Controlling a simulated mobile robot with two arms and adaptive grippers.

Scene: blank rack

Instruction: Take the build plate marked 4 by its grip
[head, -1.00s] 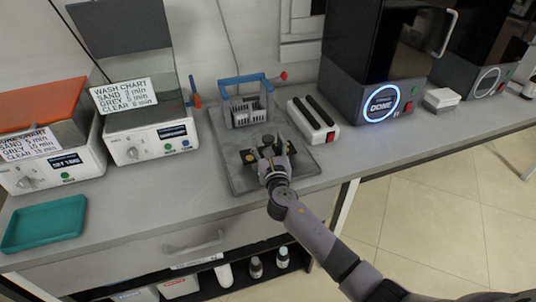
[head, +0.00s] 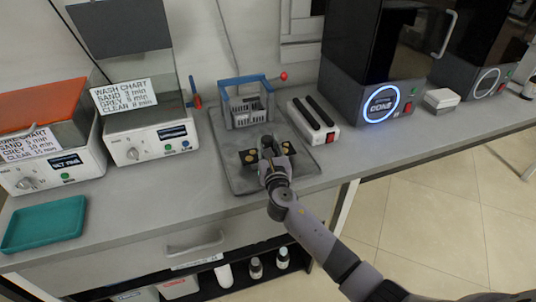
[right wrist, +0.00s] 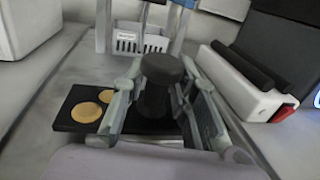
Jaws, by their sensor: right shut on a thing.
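A black build plate (head: 251,159) with gold discs on it lies on a grey tray (head: 232,181) on the bench. It also shows in the right wrist view (right wrist: 73,113), with a dark round-topped grip (right wrist: 161,69) standing up from it. My right gripper (head: 269,145) is above the plate, its fingers on both sides of the grip and shut on it. In the right wrist view the gripper (right wrist: 160,95) hides part of the plate. I cannot make out a number 4 on the plate. My left gripper is not in view.
A grey basket with a blue frame (head: 245,105) stands behind the plate on the tray. A white box with black bars (head: 314,118) and a red switch is to the right. A teal tray (head: 43,224) lies at far left. A black machine (head: 372,68) stands at back right.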

